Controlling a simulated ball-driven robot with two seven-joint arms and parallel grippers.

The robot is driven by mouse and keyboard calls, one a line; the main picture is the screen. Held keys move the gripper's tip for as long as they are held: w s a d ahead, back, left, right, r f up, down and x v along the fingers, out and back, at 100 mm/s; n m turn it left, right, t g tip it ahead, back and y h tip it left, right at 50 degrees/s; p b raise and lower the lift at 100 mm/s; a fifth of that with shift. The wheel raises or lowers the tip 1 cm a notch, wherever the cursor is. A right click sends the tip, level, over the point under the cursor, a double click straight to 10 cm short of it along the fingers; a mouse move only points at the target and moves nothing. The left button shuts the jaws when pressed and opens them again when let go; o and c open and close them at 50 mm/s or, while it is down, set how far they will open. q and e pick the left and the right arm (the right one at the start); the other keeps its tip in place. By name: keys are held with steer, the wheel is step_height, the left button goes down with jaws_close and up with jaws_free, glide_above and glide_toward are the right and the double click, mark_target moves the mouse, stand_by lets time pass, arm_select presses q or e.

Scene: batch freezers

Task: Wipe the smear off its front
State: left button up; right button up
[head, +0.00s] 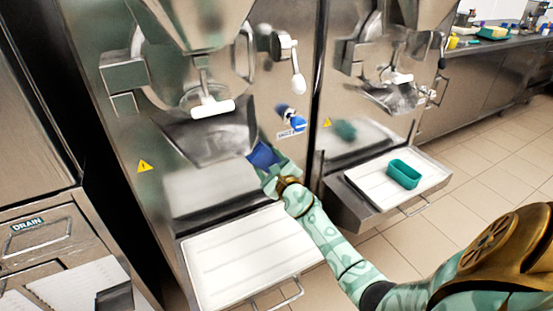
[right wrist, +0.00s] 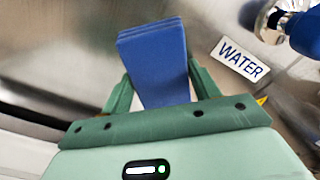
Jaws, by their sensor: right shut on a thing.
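My right gripper (head: 272,170) is shut on a folded blue cloth (head: 262,155), in front of the left batch freezer (head: 150,205). In the right wrist view the blue cloth (right wrist: 155,60) stands up between the two green fingers, facing the freezer's steel front (right wrist: 70,50). I cannot tell whether the cloth touches the steel. No smear stands out clearly; pale and dark patches on the front may be reflections. My left gripper is not in view.
A white drip tray (head: 245,262) juts out below the left freezer. A blue-handled tap (head: 288,113) with a WATER label (right wrist: 240,59) is close to the gripper. The right freezer's tray (head: 368,192) holds a green tub (head: 403,174). Tiled floor is open at right.

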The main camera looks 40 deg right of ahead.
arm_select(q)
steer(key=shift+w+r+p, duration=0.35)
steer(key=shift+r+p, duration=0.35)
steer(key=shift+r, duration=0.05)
arm_select(e)
steer(key=a, duration=0.2)
steer(key=w+a, duration=0.1)
steer(key=a, duration=0.1)
steer(key=shift+a, duration=0.4)
arm_select(q)
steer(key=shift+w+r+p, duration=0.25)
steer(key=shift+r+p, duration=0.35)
steer(key=shift+p, duration=0.05)
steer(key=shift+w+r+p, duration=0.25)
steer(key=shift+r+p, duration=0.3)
steer(key=shift+p, duration=0.1)
arm_select(e)
steer(key=shift+v, duration=2.95)
